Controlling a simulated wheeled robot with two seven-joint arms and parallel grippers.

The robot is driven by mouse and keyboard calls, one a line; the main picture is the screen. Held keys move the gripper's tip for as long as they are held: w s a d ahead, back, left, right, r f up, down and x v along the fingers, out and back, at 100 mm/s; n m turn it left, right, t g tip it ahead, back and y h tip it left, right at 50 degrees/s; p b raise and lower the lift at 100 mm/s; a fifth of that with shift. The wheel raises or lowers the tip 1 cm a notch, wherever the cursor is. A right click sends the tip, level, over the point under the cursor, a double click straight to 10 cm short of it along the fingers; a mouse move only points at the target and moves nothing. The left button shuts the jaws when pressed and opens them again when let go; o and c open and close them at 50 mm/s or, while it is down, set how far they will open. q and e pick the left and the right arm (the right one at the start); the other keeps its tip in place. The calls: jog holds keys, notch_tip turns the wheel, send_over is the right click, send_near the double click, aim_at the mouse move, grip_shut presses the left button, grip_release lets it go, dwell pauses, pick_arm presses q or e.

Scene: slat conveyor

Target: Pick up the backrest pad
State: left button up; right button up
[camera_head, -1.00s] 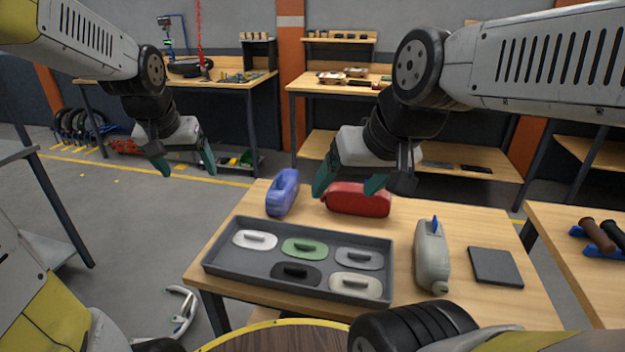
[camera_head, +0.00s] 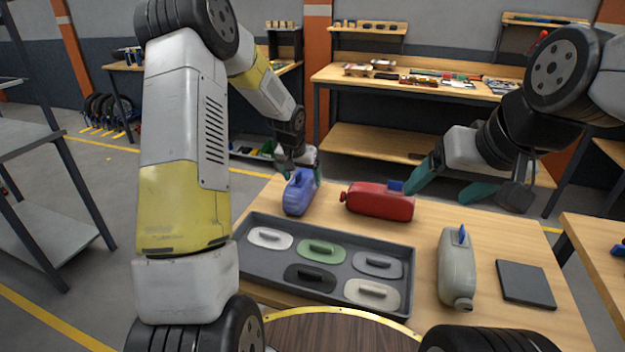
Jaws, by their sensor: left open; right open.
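No thing in view is plainly a backrest pad. The closest match is a flat, dark grey square pad (camera_head: 525,284) lying on the right of the wooden table, right of a grey jug (camera_head: 456,270). My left gripper (camera_head: 299,170) is open at the top of a blue jug (camera_head: 297,197) near the table's far left corner; whether it touches the jug I cannot tell. My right gripper (camera_head: 448,188) is open and empty above the table's far edge, right of a red jug (camera_head: 378,201) and well away from the dark pad.
A grey tray (camera_head: 262,274) with several handled oval lids stands on the front left of the table (camera_head: 500,235). A round wooden top (camera_head: 335,334) is close in front of me. A shelf rack (camera_head: 50,240) is at left, workbenches behind. The table around the dark pad is clear.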

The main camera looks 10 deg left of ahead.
pick_arm(q)
jog(key=shift+x, duration=1.6)
grip_shut()
